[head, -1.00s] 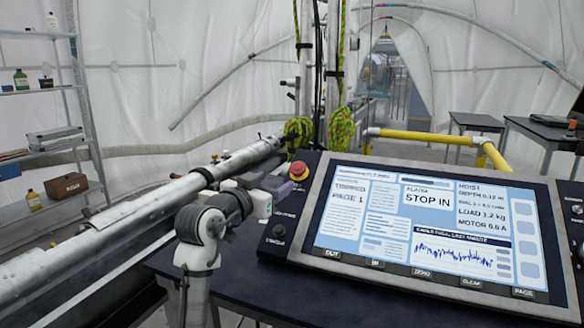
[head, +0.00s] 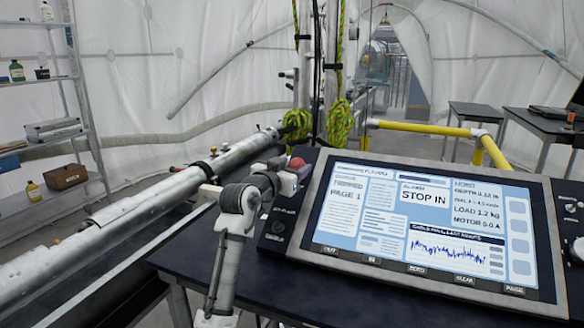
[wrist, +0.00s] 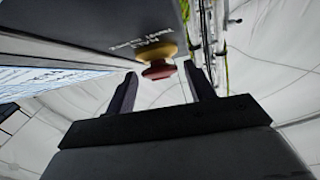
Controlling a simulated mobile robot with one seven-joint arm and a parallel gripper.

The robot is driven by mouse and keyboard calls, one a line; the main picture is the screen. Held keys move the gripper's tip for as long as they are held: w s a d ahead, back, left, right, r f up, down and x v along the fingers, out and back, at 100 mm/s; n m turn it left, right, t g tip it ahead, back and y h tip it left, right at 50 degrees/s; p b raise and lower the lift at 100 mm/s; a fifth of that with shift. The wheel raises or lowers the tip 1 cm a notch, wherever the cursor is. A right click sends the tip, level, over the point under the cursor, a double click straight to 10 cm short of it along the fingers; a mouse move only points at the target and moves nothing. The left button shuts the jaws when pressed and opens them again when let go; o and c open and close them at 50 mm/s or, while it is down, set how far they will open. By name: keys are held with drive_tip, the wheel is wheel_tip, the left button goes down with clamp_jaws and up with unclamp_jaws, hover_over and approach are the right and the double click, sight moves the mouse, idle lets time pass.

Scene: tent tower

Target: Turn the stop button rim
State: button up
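The red stop button (head: 297,163) sits at the upper left corner of the control console (head: 310,218). In the head view my gripper (head: 288,178) is at the button and hides its yellow rim and lower part. In the wrist view the red button (wrist: 159,71) and its yellow rim (wrist: 154,51) show upside down, ahead of my gripper (wrist: 158,88). My gripper's two dark fingers are apart, one on each side of the button's line. They seem not to touch it.
The console's lit screen (head: 420,220) shows "STOP IN". A silver tube (head: 120,215) lies along the left. A yellow rail (head: 425,128) stands behind the console. Shelves (head: 45,95) are at the far left.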

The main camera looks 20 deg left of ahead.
drive_tip(key=c, duration=0.8)
drive_tip(key=shift+o, duration=0.2)
